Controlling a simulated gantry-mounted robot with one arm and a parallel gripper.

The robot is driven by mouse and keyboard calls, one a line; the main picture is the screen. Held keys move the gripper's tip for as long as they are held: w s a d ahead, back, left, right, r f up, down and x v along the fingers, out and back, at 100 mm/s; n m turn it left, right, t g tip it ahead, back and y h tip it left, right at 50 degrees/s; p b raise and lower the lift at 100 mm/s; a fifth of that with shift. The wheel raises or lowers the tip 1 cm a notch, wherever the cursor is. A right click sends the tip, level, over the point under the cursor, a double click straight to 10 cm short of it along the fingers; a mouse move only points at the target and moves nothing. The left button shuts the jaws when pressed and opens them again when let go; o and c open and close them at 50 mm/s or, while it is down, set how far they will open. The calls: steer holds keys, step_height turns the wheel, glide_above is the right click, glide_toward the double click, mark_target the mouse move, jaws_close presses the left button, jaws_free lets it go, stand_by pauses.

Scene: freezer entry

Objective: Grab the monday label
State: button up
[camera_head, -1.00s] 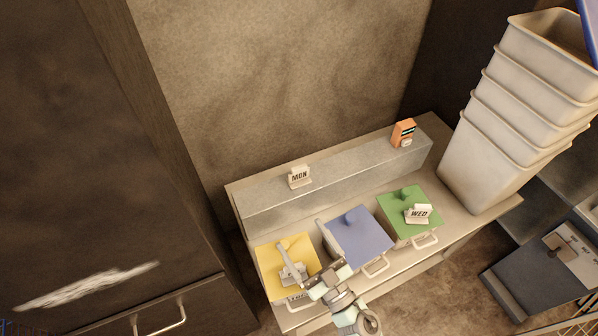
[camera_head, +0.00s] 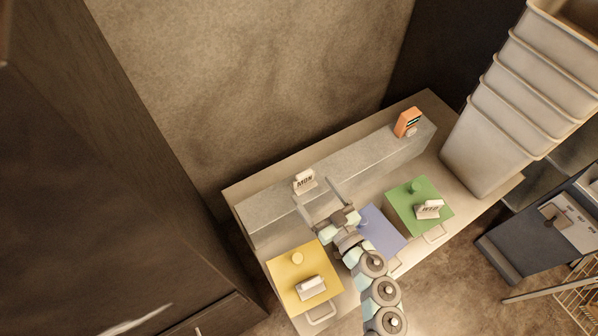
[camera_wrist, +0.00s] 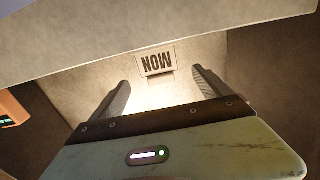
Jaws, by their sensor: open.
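The white MON label (camera_head: 305,182) stands on the grey raised ledge at the back of the counter. In the wrist view the MON label (camera_wrist: 156,62) appears upside down, ahead of the fingertips and between their lines. My gripper (camera_head: 318,194) is open and empty, its two fingers reaching toward the label from the front. In the wrist view the gripper (camera_wrist: 160,86) shows its fingers spread apart, with a gap to the label. I cannot tell whether either finger touches it.
Yellow (camera_head: 285,268), blue (camera_head: 383,235) and green (camera_head: 402,193) lidded containers sit before the ledge (camera_head: 270,205). A WED label (camera_head: 430,209) stands on the green lid, another label (camera_head: 311,287) on the yellow one. An orange device (camera_head: 407,122) and stacked bins (camera_head: 490,140) are right.

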mark_target(308, 190)
steer(key=x, duration=0.3)
steer(key=shift+w+a+r, duration=0.1)
steer(key=shift+w+a, duration=0.1)
steer(key=shift+w, duration=0.15)
steer(key=x, duration=0.2)
steer(key=p+x, duration=0.1)
steer(key=x, duration=0.2)
steer(key=shift+r, duration=0.2)
steer(key=shift+c, duration=0.2)
steer(key=c, duration=1.4)
steer(key=shift+r, duration=0.1)
